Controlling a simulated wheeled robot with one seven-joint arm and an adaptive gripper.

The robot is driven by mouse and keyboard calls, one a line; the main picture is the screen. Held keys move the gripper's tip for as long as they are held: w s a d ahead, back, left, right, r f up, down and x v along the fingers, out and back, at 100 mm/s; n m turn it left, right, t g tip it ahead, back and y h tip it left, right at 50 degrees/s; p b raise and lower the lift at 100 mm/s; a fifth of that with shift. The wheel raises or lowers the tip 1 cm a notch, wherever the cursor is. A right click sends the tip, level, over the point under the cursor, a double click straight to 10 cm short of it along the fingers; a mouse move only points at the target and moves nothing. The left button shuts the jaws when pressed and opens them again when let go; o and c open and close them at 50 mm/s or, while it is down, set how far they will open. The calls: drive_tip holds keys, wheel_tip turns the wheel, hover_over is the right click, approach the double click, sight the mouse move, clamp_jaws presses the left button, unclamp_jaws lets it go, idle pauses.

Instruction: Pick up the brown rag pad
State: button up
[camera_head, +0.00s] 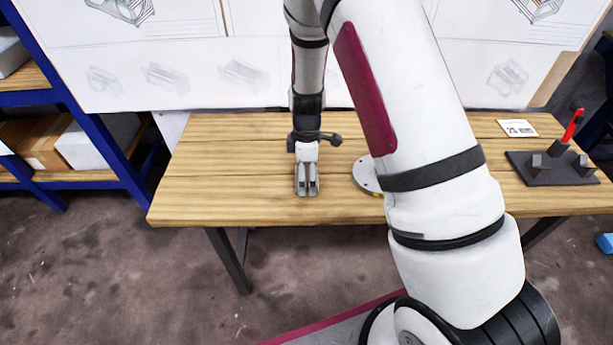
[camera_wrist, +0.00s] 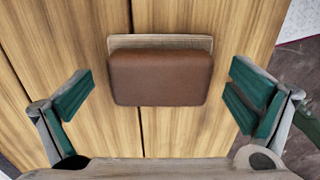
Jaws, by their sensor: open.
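The brown rag pad (camera_wrist: 160,78) lies on the wooden tabletop in the wrist view, a rounded brown block with a pale wooden strip along its far edge. My gripper (camera_wrist: 162,98) is open, with one green-lined finger to the left of the pad and one to the right. Clear gaps show between the pad and both fingers, and nothing is held. In the head view my gripper (camera_head: 307,191) points down over the left half of the table. The pad cannot be made out there.
The wooden table (camera_head: 225,170) is clear around my gripper. A round grey disc (camera_head: 367,176) lies to the right, partly hidden by my arm. A dark holder (camera_head: 550,170) with a red upright item (camera_head: 572,125) and a small card (camera_head: 517,128) are at the right end. Blue shelving stands left.

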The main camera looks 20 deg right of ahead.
sight(306, 164)
drive_tip(key=c, duration=1.4)
drive_tip(key=shift+r, duration=0.1)
drive_tip(key=shift+r, duration=0.5)
wheel_tip(306, 164, up, 2)
drive_tip(key=shift+r, duration=0.1)
drive_tip(key=shift+s+r, duration=0.2)
drive_tip(key=shift+s, duration=0.4)
drive_tip(key=s, duration=0.5)
drive_tip(key=s+r, duration=0.1)
drive_tip(key=s, duration=0.4)
drive_tip(key=s+p, duration=0.1)
drive_tip(key=s, duration=0.3)
drive_tip(key=shift+s+r, duration=0.15)
drive_tip(key=shift+s, duration=0.25)
